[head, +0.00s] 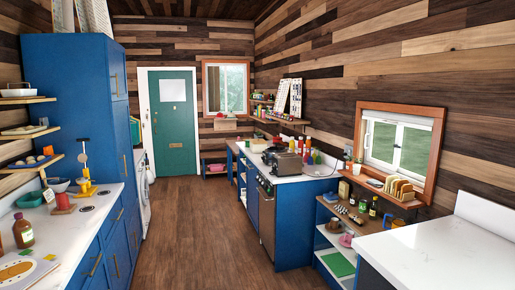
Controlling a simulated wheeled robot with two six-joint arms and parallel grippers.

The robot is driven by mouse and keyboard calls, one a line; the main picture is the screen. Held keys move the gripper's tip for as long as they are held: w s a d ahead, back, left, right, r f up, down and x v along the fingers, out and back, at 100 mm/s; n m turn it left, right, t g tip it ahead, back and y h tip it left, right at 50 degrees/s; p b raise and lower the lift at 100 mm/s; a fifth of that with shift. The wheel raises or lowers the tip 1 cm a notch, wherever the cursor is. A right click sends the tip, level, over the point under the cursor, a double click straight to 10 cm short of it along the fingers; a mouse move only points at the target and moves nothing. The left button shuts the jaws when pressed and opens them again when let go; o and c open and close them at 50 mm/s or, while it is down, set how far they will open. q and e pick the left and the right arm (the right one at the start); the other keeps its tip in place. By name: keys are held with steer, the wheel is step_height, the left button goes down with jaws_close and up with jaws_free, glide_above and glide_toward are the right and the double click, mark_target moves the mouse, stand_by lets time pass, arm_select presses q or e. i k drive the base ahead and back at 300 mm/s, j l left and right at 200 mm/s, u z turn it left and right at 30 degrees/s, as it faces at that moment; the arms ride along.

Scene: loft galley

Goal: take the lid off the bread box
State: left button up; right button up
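No bread box can be made out for certain. Neither of my grippers is in view.
Wooden floor (190,235) runs clear between the left blue cabinets (80,90) and right blue cabinets (293,225) to a green door (173,120). A low shelf unit (340,240) with bottles stands below the window. A white counter (440,250) is at near right.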

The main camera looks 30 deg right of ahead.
mark_target(255, 149)
steer(key=i+l+z, duration=0.35)
steer(key=i, duration=0.3)
steer(key=i+z, duration=0.35)
steer(key=i, duration=5.8)
steer(key=i+z, duration=0.3)
steer(key=i, duration=0.25)
steer(key=i+j+z, duration=0.25)
steer(key=i, duration=0.35)
steer(key=i+j+z, duration=0.15)
steer(key=i+z, duration=0.15)
steer(key=i, duration=0.25)
